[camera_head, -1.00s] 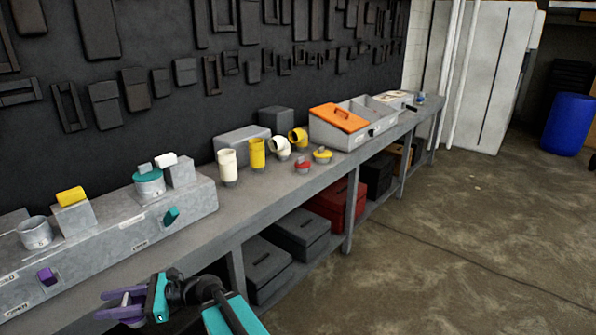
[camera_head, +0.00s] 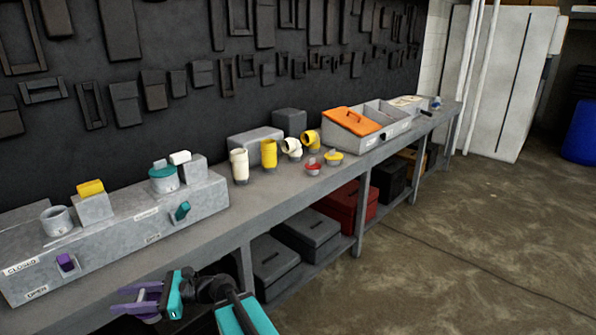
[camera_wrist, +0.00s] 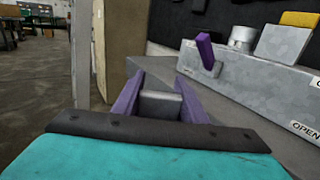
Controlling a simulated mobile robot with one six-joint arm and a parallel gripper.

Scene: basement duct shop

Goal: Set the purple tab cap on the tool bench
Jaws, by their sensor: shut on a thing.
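My gripper (camera_head: 124,299), with purple fingers, is at the lower left in the head view, in front of the bench's front edge. In the wrist view (camera_wrist: 158,92) its fingers are shut on a grey block-like tab (camera_wrist: 160,104), which I take to be that of the purple tab cap. The cap's purple body cannot be told from the purple fingers. The tool bench (camera_head: 262,202) runs along the dark wall, with bare top between the long grey box and the fittings.
A grey box (camera_head: 120,240) with an open collar (camera_head: 57,220), a teal cap (camera_head: 163,181) and purple and teal levers stands at left. White and yellow fittings, a red cap (camera_head: 313,168), a yellow cap (camera_head: 334,158) and an orange-lidded tray (camera_head: 350,121) stand farther along. Bins sit below.

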